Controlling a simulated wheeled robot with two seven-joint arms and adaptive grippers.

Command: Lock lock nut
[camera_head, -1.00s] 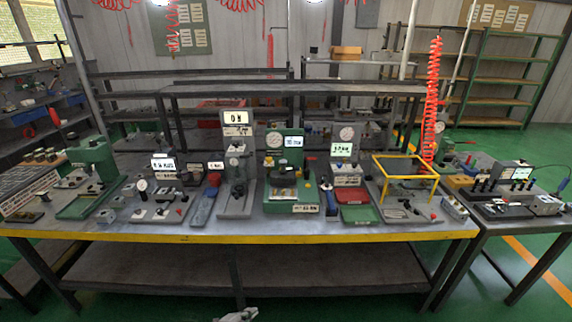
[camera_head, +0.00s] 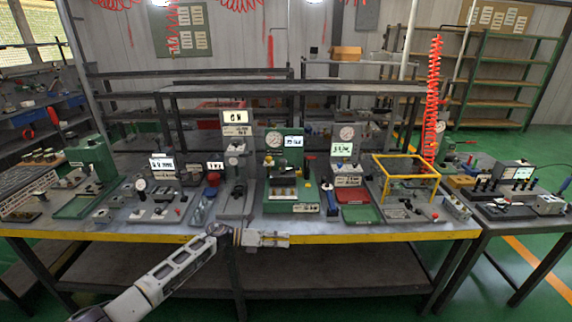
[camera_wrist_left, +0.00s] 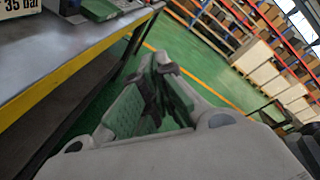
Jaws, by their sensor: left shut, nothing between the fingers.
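My left gripper (camera_head: 276,239) is in front of the workbench's yellow front edge, at about the height of the bench top, with its fingers pointing right. It is shut and empty. In the left wrist view its fingers (camera_wrist_left: 150,95) show over the green floor beside the bench. I cannot pick out the lock nut at this size. Several valve test stations stand on the bench, among them a green station (camera_head: 292,185) with a gauge in the middle. My right gripper is not in view.
The workbench (camera_head: 350,237) has a yellow front edge and a lower shelf. A yellow frame (camera_head: 405,180) and a red coiled hose (camera_head: 433,100) stand at the right. A second table (camera_head: 510,212) adjoins there. The green floor in front is free.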

